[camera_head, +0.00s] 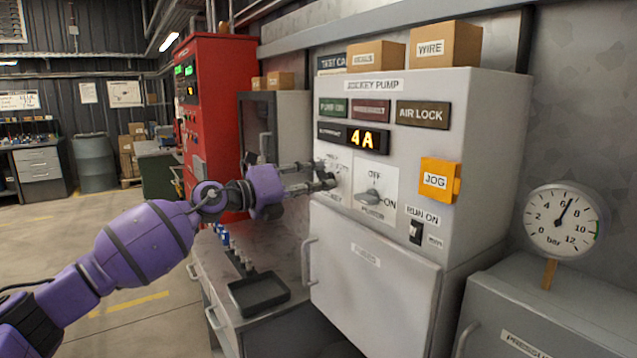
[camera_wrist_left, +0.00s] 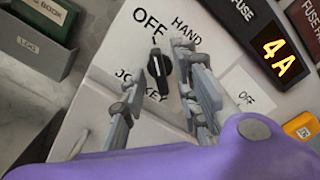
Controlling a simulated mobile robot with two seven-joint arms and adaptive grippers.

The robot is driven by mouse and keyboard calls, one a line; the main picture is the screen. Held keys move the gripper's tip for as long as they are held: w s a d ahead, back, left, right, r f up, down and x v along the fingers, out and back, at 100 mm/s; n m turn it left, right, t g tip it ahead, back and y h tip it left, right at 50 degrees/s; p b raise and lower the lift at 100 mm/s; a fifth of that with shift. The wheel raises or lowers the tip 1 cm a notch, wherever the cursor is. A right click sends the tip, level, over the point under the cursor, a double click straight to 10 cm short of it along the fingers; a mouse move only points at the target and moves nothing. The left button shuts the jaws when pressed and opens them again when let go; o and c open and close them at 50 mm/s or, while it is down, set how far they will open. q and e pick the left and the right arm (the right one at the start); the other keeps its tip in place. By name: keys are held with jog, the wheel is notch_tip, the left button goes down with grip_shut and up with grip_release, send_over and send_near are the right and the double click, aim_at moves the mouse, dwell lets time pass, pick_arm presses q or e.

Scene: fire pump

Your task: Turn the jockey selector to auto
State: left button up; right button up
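The jockey selector is a black knob (camera_wrist_left: 159,73) on a pale plate marked OFF, HAND and JOCKEY in the left wrist view. Its white mark points roughly toward OFF. No AUTO label is visible; my fingers cover part of the plate. My left gripper (camera_wrist_left: 160,88) is open, with its fingers on either side of the knob in that view. Contact cannot be told. In the head view my left gripper (camera_head: 325,178) is at the left of the jockey pump cabinet (camera_head: 470,120) and hides most of the selector. My right gripper is not in view.
Right of my gripper is a larger OFF/ON switch (camera_head: 373,196). An orange JOG box (camera_head: 439,181) and a RUN ON switch (camera_head: 416,232) lie further right. A red cabinet (camera_head: 220,90) stands left. A black tray (camera_head: 258,293) sits on the lower bench.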

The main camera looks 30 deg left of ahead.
pick_arm(q)
jog(key=shift+w+d, duration=0.15)
jog(key=shift+w, duration=0.3)
grip_shut()
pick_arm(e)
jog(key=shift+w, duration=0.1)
